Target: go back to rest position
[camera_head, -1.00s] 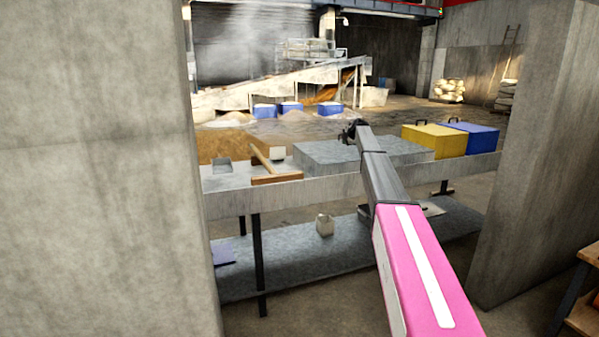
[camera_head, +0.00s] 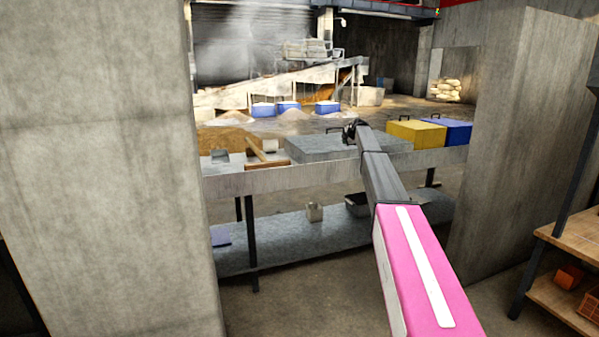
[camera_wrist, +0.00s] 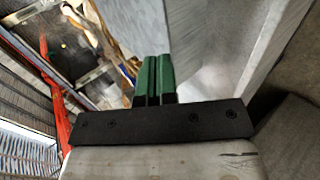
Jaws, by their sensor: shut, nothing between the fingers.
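My gripper (camera_head: 352,130) is at the far end of my pink and grey arm, over the grey bench in the head view. It is small and dark there. In the wrist view my gripper's green fingers (camera_wrist: 154,80) are together with nothing between them. My arm reaches forward through the gap between two concrete walls.
The left concrete wall (camera_head: 100,150) and right concrete wall (camera_head: 525,140) flank my arm. The bench (camera_head: 240,183) holds a grey slab (camera_head: 310,150), a yellow box (camera_head: 413,134) and a blue box (camera_head: 455,130). A wooden shelf (camera_head: 570,255) stands at right.

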